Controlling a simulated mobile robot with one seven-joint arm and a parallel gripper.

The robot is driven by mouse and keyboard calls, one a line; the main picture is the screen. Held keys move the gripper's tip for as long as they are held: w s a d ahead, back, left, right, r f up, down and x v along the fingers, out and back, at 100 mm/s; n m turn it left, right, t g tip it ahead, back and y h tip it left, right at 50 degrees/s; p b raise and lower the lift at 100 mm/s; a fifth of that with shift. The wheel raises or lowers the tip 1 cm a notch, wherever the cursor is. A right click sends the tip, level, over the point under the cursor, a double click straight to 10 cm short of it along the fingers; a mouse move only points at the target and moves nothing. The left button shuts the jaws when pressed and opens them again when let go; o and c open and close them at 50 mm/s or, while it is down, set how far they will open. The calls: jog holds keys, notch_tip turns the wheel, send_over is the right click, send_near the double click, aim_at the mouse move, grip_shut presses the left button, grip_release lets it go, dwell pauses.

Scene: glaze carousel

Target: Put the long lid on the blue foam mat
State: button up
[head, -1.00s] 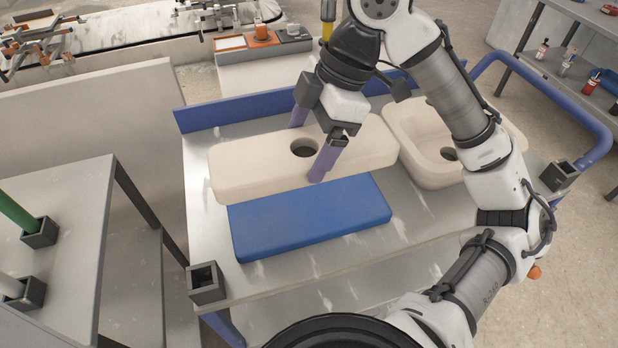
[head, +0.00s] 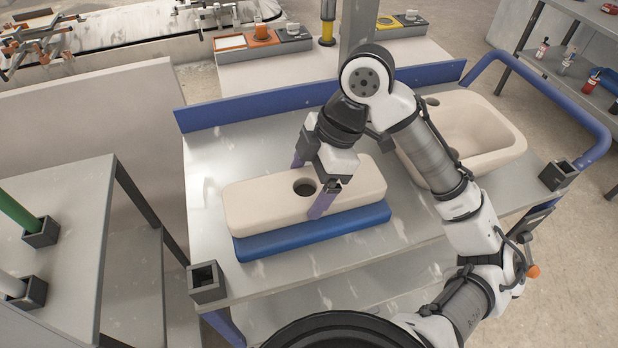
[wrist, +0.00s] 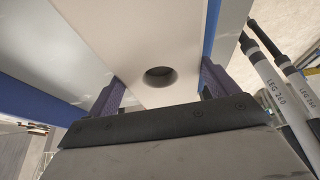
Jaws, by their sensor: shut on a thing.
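The long lid (head: 255,204) is a cream slab with rounded corners and a dark round hole. In the head view it is over the blue foam mat (head: 300,236), covering most of it; only the mat's front strip and right end show. I cannot tell whether the lid rests on the mat or is held just above it. My gripper (head: 311,186) is shut across the lid's width near the hole, one purple finger on each long side. The wrist view also shows the lid (wrist: 150,35) between both fingers, with a blue strip of the mat along its right.
A cream basin (head: 480,118) stands on the metal cart (head: 215,165) at the right. A blue rail (head: 225,113) runs along the cart's back edge. A grey table with square sockets (head: 50,200) is at the left. The cart top behind the lid is clear.

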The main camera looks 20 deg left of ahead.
jog(key=shift+f, duration=0.2)
jog(key=o, duration=1.4)
jog(key=shift+r, duration=0.1)
jog(key=shift+r, duration=0.25)
jog(key=b+v, duration=0.1)
jog(key=v, duration=1.1)
jog(key=shift+d+f, duration=0.1)
jog(key=shift+f, duration=0.05)
